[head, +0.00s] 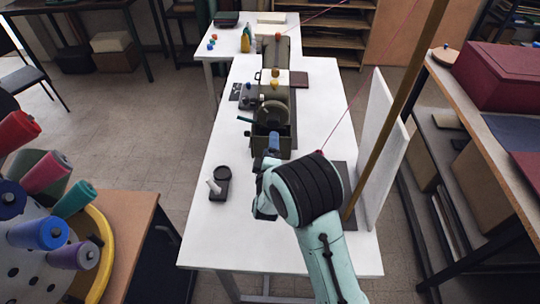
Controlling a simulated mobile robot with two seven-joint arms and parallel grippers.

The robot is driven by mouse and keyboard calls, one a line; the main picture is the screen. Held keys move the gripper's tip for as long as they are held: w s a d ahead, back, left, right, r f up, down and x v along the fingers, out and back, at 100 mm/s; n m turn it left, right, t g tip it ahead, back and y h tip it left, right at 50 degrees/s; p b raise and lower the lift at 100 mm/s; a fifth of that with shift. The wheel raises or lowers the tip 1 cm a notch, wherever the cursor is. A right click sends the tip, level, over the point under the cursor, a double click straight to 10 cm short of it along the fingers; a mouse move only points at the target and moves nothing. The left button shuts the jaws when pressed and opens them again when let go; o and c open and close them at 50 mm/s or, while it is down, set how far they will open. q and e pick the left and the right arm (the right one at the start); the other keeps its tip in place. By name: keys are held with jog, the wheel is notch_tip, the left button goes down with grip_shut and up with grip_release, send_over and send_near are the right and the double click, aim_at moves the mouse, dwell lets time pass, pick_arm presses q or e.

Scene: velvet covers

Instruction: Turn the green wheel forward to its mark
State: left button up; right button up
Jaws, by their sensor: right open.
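A dark olive machine (285,143) stands on the white table ahead of my right gripper. A rounded grey-olive part (272,108) sits on top of it, and a short green piece (245,119) sticks out to its left. I cannot tell for sure which part is the green wheel, and no mark can be made out. My right gripper (268,158) is at the near side of the machine, pointing toward it, open, with nothing seen in it. Its bluish tip is close to the machine; contact cannot be told. My left gripper is not in view.
A small dark stand with a white piece (221,185) is left of my right gripper. A white upright panel (381,140) and a brown pole (395,110) stand on the right. Coloured spools (40,232) are at lower left. The table's near left is clear.

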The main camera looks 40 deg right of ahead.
jog(key=v, duration=0.2)
jog(key=shift+s+a, duration=0.25)
jog(key=shift+s, duration=0.1)
dwell(0.4)
